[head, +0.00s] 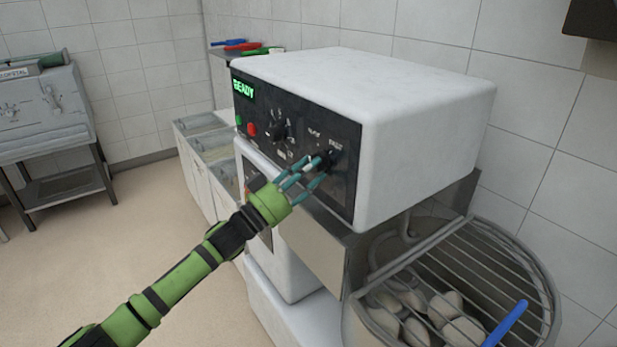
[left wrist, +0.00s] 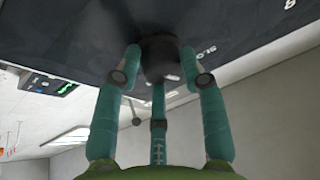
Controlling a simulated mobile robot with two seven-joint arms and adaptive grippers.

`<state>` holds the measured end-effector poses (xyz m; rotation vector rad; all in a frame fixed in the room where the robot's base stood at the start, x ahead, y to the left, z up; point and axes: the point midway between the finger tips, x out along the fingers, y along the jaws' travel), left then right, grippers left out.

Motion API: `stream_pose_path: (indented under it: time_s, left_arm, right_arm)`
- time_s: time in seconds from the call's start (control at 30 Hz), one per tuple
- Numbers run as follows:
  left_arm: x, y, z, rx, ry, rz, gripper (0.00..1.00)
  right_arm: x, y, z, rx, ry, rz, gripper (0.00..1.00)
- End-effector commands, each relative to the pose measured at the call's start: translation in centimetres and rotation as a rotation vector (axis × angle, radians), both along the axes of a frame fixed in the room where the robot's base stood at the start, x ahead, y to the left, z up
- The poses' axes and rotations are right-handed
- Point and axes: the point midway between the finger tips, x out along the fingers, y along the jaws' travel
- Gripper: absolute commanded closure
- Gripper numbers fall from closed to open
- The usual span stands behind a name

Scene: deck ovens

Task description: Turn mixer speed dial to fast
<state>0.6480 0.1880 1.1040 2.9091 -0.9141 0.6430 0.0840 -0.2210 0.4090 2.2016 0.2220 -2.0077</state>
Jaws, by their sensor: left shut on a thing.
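The white mixer (head: 415,90) has a black control panel (head: 345,190) on its front. The speed dial (head: 335,157) is a dark knob at the right of the panel, under a small white label. My left gripper (head: 318,164) is shut on this dial, and its fingers partly cover it. In the left wrist view the teal fingers (left wrist: 160,82) stand around the dark dial (left wrist: 160,58). The dial's pointer setting cannot be read. My right gripper is not in view.
A second black knob (head: 278,130), a red button (head: 252,129) and a green READY display (head: 244,90) are left on the panel. Below right, a wire guard (head: 500,262) covers a bowl with several pale dough lumps (head: 410,308). A blue-handled tool (head: 508,322) lies there. Open floor lies left.

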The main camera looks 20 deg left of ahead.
Motion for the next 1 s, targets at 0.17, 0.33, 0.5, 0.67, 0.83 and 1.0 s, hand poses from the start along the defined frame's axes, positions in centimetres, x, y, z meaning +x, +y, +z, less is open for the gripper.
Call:
stream_pose_path:
  time_s: [0.17, 0.33, 0.5, 0.67, 0.83, 1.0]
  left_arm:
    - [0.2, 0.4, 0.8, 0.126, -0.121, 0.004, 0.91]
    - [0.2, 0.5, 0.9, 0.251, -0.221, 0.003, 0.91]
    - [0.3, 0.5, 1.0, 0.377, -0.320, 0.003, 0.91]
    - [0.3, 0.6, 1.1, 0.491, -0.408, 0.004, 0.91]
    - [0.3, 0.6, 1.2, 0.595, -0.489, 0.003, 0.91]
    - [0.3, 0.6, 1.3, 0.675, -0.552, 0.003, 0.91]
  right_arm:
    - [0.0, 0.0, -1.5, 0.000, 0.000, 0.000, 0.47]
    - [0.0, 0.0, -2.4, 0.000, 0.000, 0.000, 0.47]
    - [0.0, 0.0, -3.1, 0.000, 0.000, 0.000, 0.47]
    - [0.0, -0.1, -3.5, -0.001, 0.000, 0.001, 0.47]
    - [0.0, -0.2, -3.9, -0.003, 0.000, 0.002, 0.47]
    - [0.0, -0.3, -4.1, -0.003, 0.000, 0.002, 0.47]
